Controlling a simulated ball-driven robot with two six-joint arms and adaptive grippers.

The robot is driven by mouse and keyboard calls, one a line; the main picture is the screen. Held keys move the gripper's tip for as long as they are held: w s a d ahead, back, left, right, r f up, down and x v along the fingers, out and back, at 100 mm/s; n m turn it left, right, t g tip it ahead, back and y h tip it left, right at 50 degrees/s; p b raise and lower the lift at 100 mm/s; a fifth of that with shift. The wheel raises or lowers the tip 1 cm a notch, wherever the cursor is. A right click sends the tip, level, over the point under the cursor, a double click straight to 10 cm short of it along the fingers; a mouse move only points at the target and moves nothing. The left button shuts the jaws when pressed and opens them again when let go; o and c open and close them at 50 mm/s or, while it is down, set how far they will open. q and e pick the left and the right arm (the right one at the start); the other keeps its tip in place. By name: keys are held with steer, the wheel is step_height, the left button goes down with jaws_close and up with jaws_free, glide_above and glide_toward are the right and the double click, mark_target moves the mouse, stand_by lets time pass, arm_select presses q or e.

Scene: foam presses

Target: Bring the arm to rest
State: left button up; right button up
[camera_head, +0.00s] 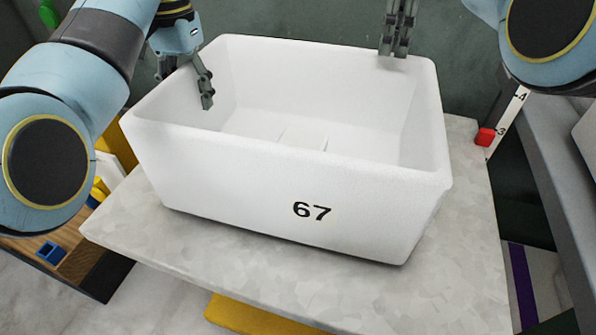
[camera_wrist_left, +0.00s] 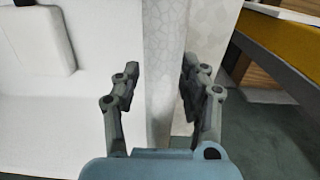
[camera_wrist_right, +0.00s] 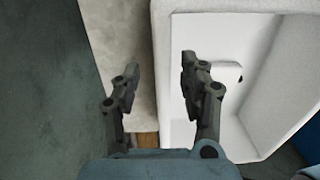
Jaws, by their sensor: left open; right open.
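A white foam bin (camera_head: 310,175) marked 67 stands upright on a pale stone-topped table (camera_head: 270,270). It looks empty inside. My left gripper (camera_head: 184,88) is open at the bin's left rim, with one finger inside the bin and the other outside. In the left wrist view the bin's wall (camera_wrist_left: 165,60) lies between the open fingers. My right gripper (camera_head: 394,48) is open at the back right rim. In the right wrist view the rim (camera_wrist_right: 163,75) runs between its fingers. I cannot tell whether either gripper touches the bin.
A red block (camera_head: 485,137) sits on a numbered scale right of the table. A grey rail or bench (camera_head: 555,170) runs along the right. A wooden shelf with a blue piece (camera_head: 50,252) is at lower left. The table front is clear.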

steer(key=shift+r, duration=1.05)
